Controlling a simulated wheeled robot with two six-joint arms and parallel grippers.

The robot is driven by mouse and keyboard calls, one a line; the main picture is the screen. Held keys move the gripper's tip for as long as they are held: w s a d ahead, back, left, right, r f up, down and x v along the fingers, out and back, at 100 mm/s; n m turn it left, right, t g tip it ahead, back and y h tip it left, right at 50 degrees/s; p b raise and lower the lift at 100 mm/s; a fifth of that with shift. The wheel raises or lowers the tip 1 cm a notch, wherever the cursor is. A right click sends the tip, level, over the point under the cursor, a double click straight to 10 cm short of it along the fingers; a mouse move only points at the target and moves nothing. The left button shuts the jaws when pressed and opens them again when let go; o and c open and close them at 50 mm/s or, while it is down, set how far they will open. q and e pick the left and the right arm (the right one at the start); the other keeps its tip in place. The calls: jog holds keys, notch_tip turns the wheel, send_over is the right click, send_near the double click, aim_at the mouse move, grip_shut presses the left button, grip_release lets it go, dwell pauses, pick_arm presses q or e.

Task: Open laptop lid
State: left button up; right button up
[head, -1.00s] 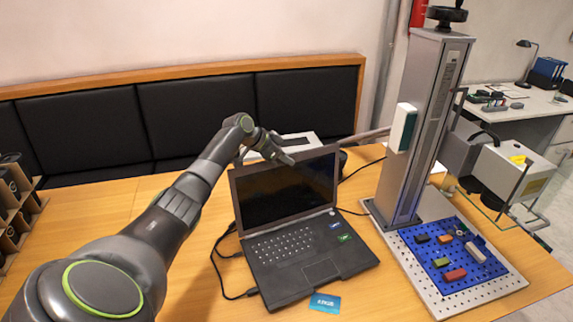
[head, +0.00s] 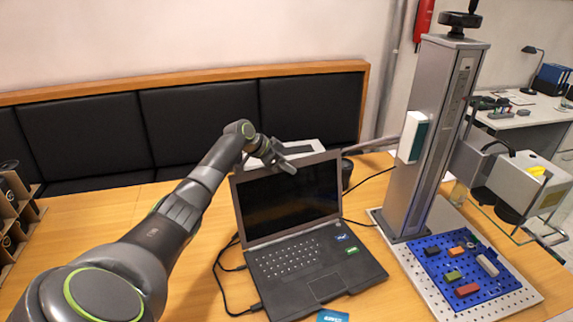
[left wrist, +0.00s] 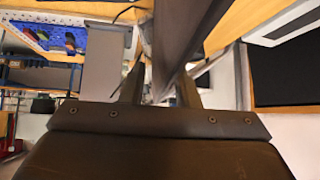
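The black laptop (head: 345,275) sits on the wooden table with its lid (head: 290,203) standing upright, its dark screen facing me and its keyboard in view. In the left wrist view the two fingers are apart on either side of the lid (left wrist: 188,35), which is seen nearly edge-on. A bright gap shows beside the left finger, so the gripper looks open around the edge. My right gripper is not in view.
The laser marker column (head: 432,140) stands right of the laptop on a perforated base, with a blue board (head: 440,262) of small coloured blocks. Black cables (head: 222,268) lie left of the laptop. A blue card (head: 333,316) lies in front. A dark padded bench back (head: 195,120) stands behind.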

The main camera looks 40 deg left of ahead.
pick_arm(q)
jog(key=shift+r, duration=0.1)
jog(key=b+v, duration=0.3)
jog(key=v, duration=1.4)
jog(key=shift+b, duration=0.35)
jog(key=shift+s, duration=0.15)
